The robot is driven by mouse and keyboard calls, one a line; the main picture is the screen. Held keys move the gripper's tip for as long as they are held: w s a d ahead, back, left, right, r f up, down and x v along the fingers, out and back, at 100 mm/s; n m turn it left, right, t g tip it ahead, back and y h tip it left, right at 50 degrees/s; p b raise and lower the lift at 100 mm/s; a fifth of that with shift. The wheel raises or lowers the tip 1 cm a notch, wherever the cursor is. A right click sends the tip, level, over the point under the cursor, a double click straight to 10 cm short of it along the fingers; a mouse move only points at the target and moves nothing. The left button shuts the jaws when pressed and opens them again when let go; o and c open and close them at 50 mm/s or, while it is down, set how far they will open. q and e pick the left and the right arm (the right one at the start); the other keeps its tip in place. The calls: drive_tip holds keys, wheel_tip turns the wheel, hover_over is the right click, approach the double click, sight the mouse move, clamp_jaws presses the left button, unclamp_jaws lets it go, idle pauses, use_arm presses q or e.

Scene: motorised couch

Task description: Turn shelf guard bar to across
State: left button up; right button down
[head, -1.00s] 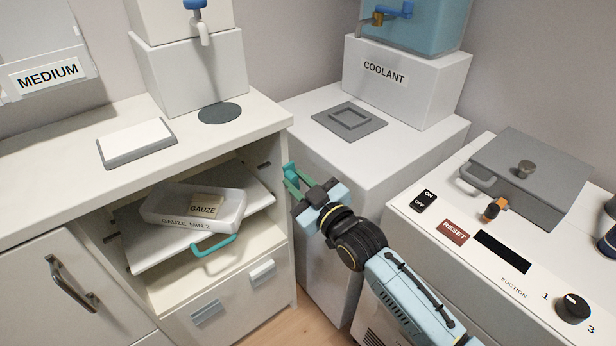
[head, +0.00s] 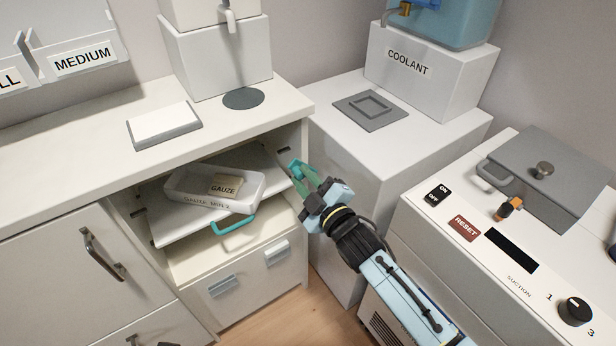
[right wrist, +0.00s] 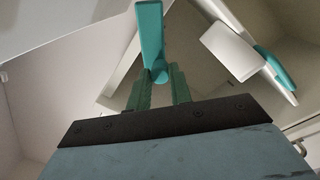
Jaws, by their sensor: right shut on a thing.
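The shelf guard bar (right wrist: 150,40) is a short teal bar. In the right wrist view its lower end sits between the green fingers of my right gripper (right wrist: 158,85), which is shut on it. In the head view the bar (head: 296,169) shows only as a small teal piece at the right front side of the open cabinet bay, partly hidden by my right gripper (head: 306,178). A tilted white shelf (head: 180,231) in the bay has a teal handle (head: 234,226) on its front edge. My left gripper is not in view.
The cabinet's right post (head: 304,240) is close to my right gripper. The coolant stand (head: 345,160) and the suction console (head: 440,240) stand to the right of the bay.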

idle(0.3)
drive_tip(key=c, duration=1.3)
unclamp_jaws()
drive_tip(key=shift+o, duration=0.2)
drive_tip(key=shift+s, duration=0.2)
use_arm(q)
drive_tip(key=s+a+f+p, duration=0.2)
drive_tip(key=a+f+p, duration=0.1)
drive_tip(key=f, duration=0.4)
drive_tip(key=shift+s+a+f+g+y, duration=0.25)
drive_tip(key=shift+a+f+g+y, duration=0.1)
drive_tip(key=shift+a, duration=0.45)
use_arm(e)
drive_tip(key=v, duration=1.3)
use_arm(q)
drive_tip(key=shift+p, duration=0.3)
use_arm(e)
drive_tip(key=shift+d+r, duration=0.1)
